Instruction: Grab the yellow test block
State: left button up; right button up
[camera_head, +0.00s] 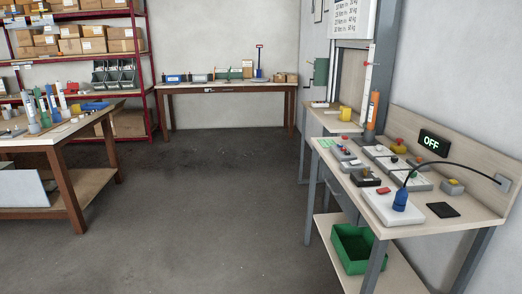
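A small yellow object (345,113) stands upright on the narrow shelf table at the right wall, behind the nearer workbench. It may be the yellow test block, but it is too small to be sure of its exact shape. Another yellow piece (72,87) shows on the left workbench, partly among other items. Neither of my grippers is in view.
The right workbench (460,222) holds several control boxes, a blue plug with a black cable and an OFF display (434,143). A green bin (356,247) sits below. The left workbench (88,125) carries tubes. The grey floor (205,200) between is clear.

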aim_at(345, 112)
jog(key=i, duration=2.7)
jog(key=i+j+z, duration=0.15)
jog(key=i, duration=0.4)
jog(key=i+j, duration=0.15)
jog(key=i, duration=0.35)
jog(key=i+j+z, duration=0.1)
jog(key=i, duration=0.45)
